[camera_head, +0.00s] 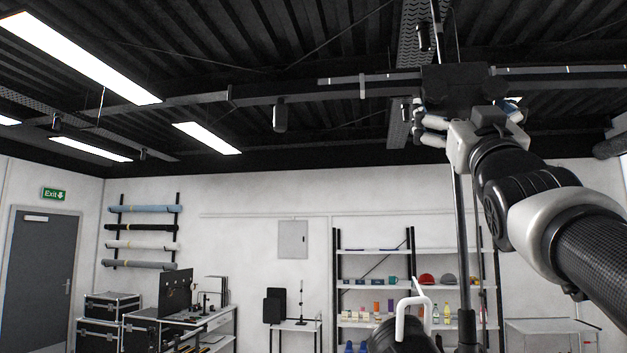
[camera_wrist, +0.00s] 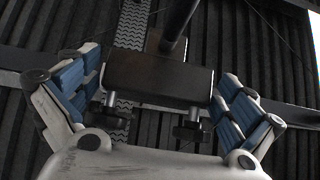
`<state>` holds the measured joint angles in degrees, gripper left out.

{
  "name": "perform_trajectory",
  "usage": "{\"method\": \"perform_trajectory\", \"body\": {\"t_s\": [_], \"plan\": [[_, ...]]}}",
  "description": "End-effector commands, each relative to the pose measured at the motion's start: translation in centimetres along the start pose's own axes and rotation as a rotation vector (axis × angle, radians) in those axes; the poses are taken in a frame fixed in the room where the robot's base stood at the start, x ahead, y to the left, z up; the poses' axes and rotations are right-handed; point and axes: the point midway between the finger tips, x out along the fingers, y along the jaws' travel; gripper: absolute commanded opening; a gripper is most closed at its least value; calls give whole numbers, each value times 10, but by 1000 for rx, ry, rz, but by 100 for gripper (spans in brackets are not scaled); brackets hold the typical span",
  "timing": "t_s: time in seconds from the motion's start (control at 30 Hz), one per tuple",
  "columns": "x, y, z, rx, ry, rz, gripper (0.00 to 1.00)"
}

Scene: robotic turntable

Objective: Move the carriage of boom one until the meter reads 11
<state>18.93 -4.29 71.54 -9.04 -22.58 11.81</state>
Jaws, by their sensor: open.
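The carriage (camera_head: 452,84) is a black block on a thin horizontal boom (camera_head: 375,78) near the ceiling, with pale marks along the boom. In the wrist view the dark carriage block (camera_wrist: 160,78) fills the space between the fingers, with two small knobs (camera_wrist: 190,128) on its near side. My gripper (camera_head: 472,114) is open just below and in front of the carriage, its blue-padded fingers spread to either side. I cannot tell whether any finger touches the block. No meter reading can be made out, and no boom number shows.
A dark vertical pole (camera_head: 463,240) rises beneath the carriage. A white bent handle (camera_head: 404,318) stands at the lower middle. Shelves (camera_head: 370,287) with bottles and caps, a workbench (camera_head: 200,320) and a grey door (camera_head: 43,275) lie behind. The air left of the gripper looks clear.

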Motion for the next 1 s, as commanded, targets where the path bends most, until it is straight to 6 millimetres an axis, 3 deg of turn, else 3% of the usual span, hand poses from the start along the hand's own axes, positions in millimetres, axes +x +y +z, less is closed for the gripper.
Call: {"method": "perform_trajectory", "body": {"t_s": [0.17,0.5,1.0], "plan": [[18,0,-1,0,1,0,100],[20,0,0,0,0,0,100],[20,0,0,0,0,0,67]]}}
